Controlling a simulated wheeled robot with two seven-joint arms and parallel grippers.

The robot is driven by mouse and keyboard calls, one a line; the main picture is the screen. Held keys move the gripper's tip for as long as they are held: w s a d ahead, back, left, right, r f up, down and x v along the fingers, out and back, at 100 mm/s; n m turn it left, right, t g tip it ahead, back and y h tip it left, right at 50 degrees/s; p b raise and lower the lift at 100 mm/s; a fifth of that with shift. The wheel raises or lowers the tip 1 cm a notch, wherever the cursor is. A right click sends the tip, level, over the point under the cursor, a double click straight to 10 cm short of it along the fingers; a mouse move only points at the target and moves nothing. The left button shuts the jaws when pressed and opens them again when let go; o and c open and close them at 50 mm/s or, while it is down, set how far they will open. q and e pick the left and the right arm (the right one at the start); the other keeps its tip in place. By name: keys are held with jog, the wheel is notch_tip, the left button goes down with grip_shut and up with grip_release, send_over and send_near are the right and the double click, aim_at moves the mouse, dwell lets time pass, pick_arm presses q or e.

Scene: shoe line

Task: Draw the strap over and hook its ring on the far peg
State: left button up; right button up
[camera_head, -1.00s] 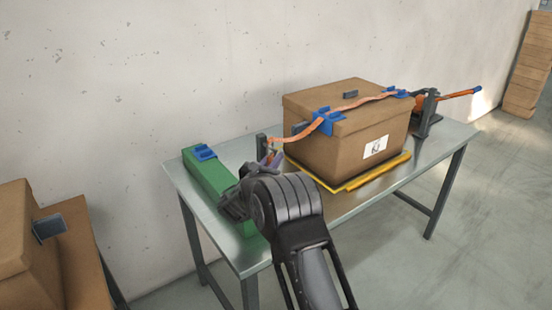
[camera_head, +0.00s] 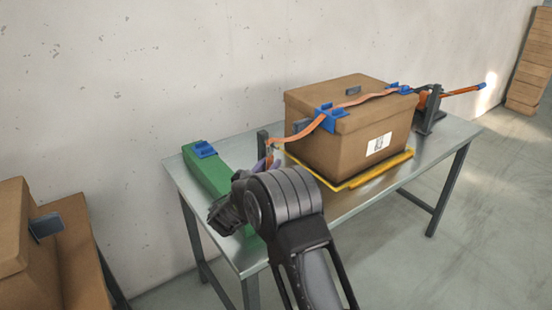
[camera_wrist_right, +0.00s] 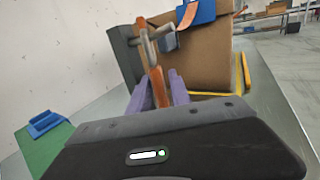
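The orange strap (camera_head: 313,124) runs from the ratchet (camera_head: 432,100) at the right, over the brown box (camera_head: 335,142) and through blue guides (camera_head: 331,119). Its free end comes down on the left beside a dark grey post (camera_head: 263,144). In the right wrist view, this post (camera_wrist_right: 124,55) carries a grey peg (camera_wrist_right: 160,31). My right gripper (camera_head: 266,163) is at the strap's end, just below the peg. Its purple fingers (camera_wrist_right: 158,88) sit close on both sides of the orange end piece (camera_wrist_right: 157,86) and appear shut on it. I cannot tell whether the ring is around the peg. My left gripper is not in view.
The box stands on a yellow-edged base (camera_head: 378,172) on a metal table (camera_head: 450,135). A green block (camera_head: 207,172) with a blue piece (camera_head: 204,149) lies at the table's left end. Other cartons (camera_head: 75,250) stand at the left, and a wall runs behind.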

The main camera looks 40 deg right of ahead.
jog(key=v, duration=0.3)
jog(key=shift+s+a+r, duration=0.1)
jog(key=shift+a+r, duration=0.2)
jog(key=shift+a, duration=0.05)
jog(key=shift+d, duration=0.1)
jog(key=shift+s, duration=0.1)
